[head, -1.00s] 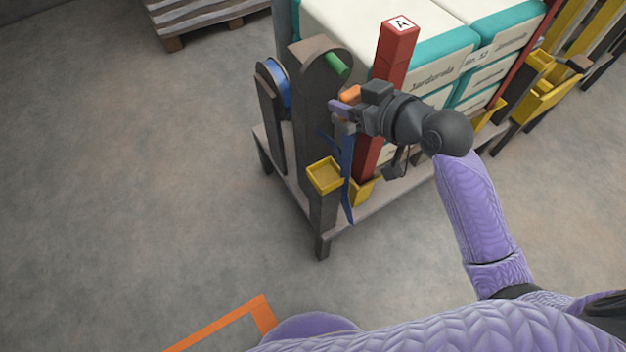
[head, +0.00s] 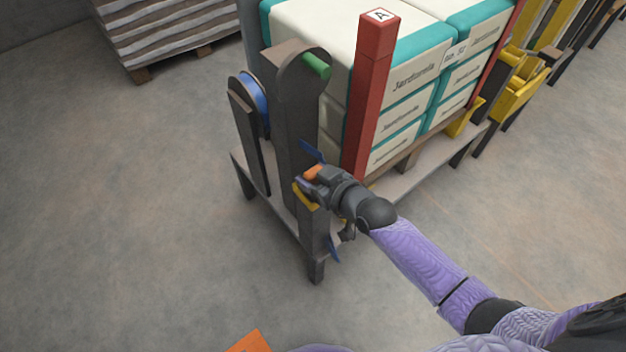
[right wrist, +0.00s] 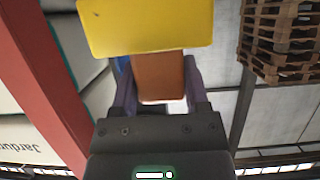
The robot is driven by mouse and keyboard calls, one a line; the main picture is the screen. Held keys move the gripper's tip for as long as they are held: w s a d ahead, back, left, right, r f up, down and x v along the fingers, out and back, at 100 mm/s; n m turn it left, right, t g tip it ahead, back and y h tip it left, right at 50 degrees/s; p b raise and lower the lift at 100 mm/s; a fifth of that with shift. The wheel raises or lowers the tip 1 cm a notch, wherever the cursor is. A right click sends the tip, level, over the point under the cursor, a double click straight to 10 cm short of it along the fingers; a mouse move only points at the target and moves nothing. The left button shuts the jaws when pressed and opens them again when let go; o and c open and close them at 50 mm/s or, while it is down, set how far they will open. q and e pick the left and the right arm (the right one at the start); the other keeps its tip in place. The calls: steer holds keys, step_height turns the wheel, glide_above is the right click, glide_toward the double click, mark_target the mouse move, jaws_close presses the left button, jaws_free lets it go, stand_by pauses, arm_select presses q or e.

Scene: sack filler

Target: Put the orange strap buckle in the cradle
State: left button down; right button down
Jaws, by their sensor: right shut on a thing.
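My right gripper (head: 308,178) is shut on the orange strap buckle (head: 313,172). The buckle also shows between the two fingers in the right wrist view (right wrist: 160,76). The yellow cradle (head: 306,199) is on the dark post, just below the gripper and partly hidden by it. In the right wrist view the cradle (right wrist: 150,26) fills the top, close to the buckle's end; I cannot tell whether they touch. Blue strap (head: 312,152) shows above the gripper and below it. My left gripper is not in view.
The dark post (head: 297,110) carries a green peg (head: 316,66). A blue strap reel (head: 256,98) stands on its left. A red post (head: 372,95) marked A stands close on the right, before stacked white and teal sacks (head: 415,85).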

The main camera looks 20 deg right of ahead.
steer(key=shift+r, duration=0.15)
steer(key=shift+c, duration=1.2)
jaws_free()
steer(key=shift+o, duration=0.8)
